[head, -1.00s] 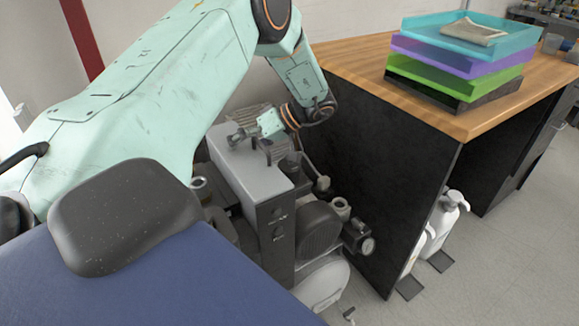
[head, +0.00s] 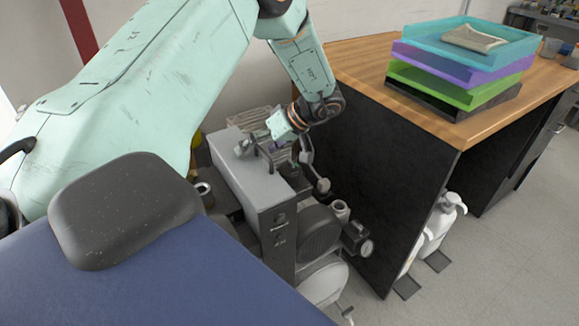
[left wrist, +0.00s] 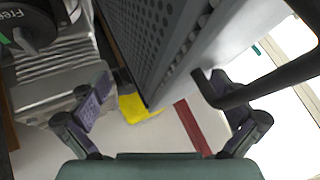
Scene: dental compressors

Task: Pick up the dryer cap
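My left gripper (head: 268,149) is over the top of the grey compressor cabinet (head: 247,172), near its black handle (head: 265,158). In the left wrist view the gripper (left wrist: 168,108) has its two fingers wide apart, with nothing held between them. The cabinet's perforated grey side (left wrist: 155,45) shows between and beyond the fingers, and the black handle (left wrist: 255,88) crosses the right finger. I cannot tell for certain which part is the dryer cap. A round black knob (left wrist: 35,25) with partly cut-off white lettering sits at the upper left. My right gripper is not in view.
A wooden-topped desk (head: 372,72) with dark side panels stands close on the right, bearing stacked coloured trays (head: 455,68). White bottles (head: 440,222) stand beside the desk. A yellow object (left wrist: 138,108) lies lower down.

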